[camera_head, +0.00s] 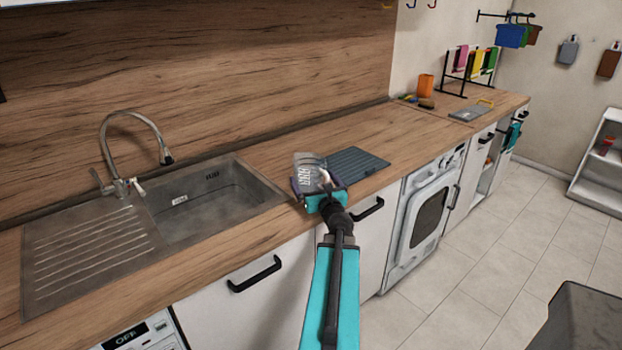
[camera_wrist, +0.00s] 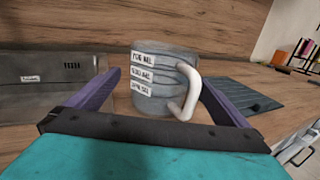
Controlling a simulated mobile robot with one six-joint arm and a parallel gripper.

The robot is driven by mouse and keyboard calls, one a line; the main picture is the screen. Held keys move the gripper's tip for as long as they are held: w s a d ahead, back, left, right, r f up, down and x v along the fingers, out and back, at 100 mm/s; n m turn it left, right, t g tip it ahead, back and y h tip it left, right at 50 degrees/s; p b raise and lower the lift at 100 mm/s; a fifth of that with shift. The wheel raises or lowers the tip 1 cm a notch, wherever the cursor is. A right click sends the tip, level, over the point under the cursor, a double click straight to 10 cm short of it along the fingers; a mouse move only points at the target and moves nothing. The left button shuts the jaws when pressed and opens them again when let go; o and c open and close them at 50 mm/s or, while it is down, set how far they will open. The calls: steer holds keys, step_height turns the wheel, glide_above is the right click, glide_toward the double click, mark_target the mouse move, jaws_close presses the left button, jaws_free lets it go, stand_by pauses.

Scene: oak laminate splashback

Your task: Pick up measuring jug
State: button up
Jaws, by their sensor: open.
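The measuring jug (camera_head: 309,172) is a grey, see-through cup with white labels. It stands upright on the wooden worktop, between the sink and a dark ribbed mat. In the wrist view the jug (camera_wrist: 160,75) sits ahead of my gripper (camera_wrist: 165,95), with its white handle to the right and toward me. My gripper (camera_head: 320,190) is open, its purple fingers spread to the left and right of the jug. I cannot tell whether either finger touches it.
A steel sink (camera_head: 100,250) with a tap (camera_head: 135,150) lies to the left. The dark ribbed mat (camera_head: 352,163) lies close by on the right. The worktop's front edge runs below my gripper.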

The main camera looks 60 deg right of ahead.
mark_target(305, 164)
steer(key=shift+p+x, duration=0.55)
steer(key=shift+x, duration=0.8)
steer(key=shift+p+x, duration=0.3)
steer(key=shift+x, duration=0.85)
steer(key=shift+s, duration=0.1)
steer(key=c, duration=1.2)
steer(key=shift+o, duration=0.2)
steer(key=shift+r, duration=0.2)
